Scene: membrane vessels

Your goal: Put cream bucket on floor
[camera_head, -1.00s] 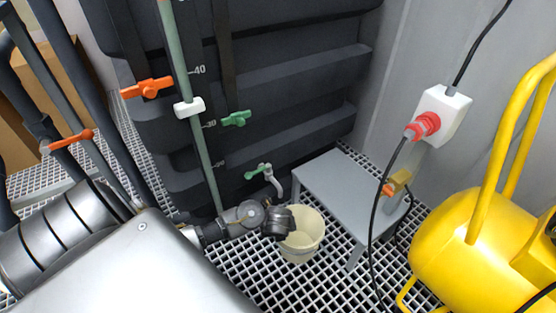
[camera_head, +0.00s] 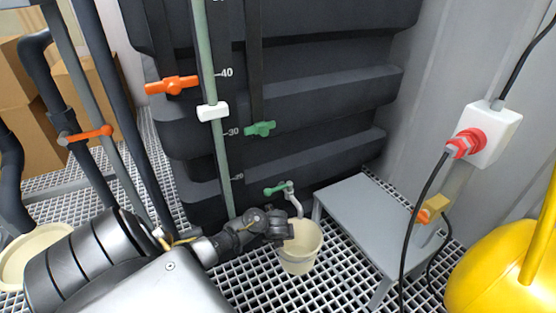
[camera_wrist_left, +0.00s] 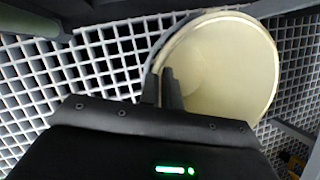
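The cream bucket (camera_head: 298,257) is upright, low over the grating beneath the small tap with the green handle (camera_head: 275,189). I cannot tell whether its base touches the grating. My left gripper (camera_head: 285,230) reaches in from the left at its rim. In the left wrist view the bucket (camera_wrist_left: 225,65) is seen from above and looks empty. My left gripper (camera_wrist_left: 163,88) has one finger outside and one inside its wall, close together on the rim. My right gripper is not in view.
The grating floor (camera_head: 330,280) is open in front of the bucket. A grey step stool (camera_head: 360,210) stands just to its right, and the dark tank (camera_head: 320,100) is behind. A yellow machine (camera_head: 500,270) and hanging black cable are at right. Another cream container (camera_head: 35,250) shows at far left.

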